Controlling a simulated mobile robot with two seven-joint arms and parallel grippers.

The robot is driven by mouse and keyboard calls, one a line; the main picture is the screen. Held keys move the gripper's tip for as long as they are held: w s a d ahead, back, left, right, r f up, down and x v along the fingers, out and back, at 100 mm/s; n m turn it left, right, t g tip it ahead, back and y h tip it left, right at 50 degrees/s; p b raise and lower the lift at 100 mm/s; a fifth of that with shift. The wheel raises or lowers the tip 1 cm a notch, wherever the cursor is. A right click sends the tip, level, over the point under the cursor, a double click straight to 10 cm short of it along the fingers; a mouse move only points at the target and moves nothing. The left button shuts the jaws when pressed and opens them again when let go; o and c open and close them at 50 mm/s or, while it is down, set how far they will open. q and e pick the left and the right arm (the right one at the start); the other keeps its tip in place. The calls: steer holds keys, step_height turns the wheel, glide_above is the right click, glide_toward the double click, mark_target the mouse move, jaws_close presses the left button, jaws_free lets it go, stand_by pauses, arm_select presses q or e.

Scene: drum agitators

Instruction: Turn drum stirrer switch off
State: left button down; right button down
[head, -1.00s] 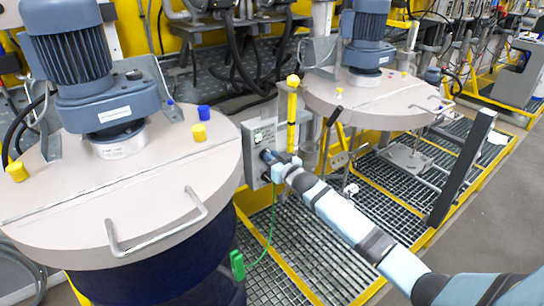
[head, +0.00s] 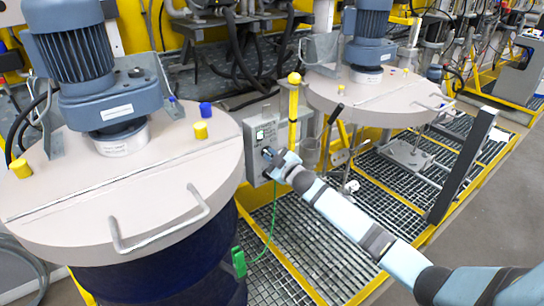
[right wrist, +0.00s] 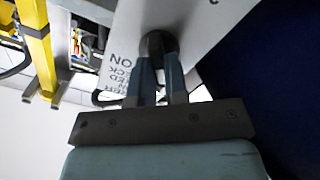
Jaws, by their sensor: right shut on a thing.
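The grey switch box (head: 262,138) stands between the two drums, beside a yellow post. Its panel (right wrist: 205,22) fills the upper middle of the right wrist view, with dark lettering beside the knob. A round dark switch knob (right wrist: 158,43) sits on that panel. My right gripper (head: 270,155) is at the lower front of the box. In the right wrist view its two fingers (right wrist: 158,62) are shut on the knob, and they hide part of it. The knob's exact setting cannot be told. My left gripper is not in view.
A large drum with a pale lid (head: 150,185) and blue motor (head: 85,65) stands close on the left. A second drum lid (head: 375,98) is behind right. A yellow post (head: 294,110) and green cable (head: 268,240) are near the box. Floor grating (head: 315,245) lies below.

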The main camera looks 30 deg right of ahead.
stand_by(0.4)
steer(key=c, duration=1.1)
jaws_free()
steer(key=shift+c, duration=0.2)
steer(key=shift+s+f, duration=0.1)
steer(key=shift+s, duration=0.45)
steer(key=s+d+b, duration=0.1)
steer(key=s+d, duration=0.1)
steer(key=s, duration=1)
steer(key=shift+s, duration=0.35)
steer(key=shift+a, duration=0.1)
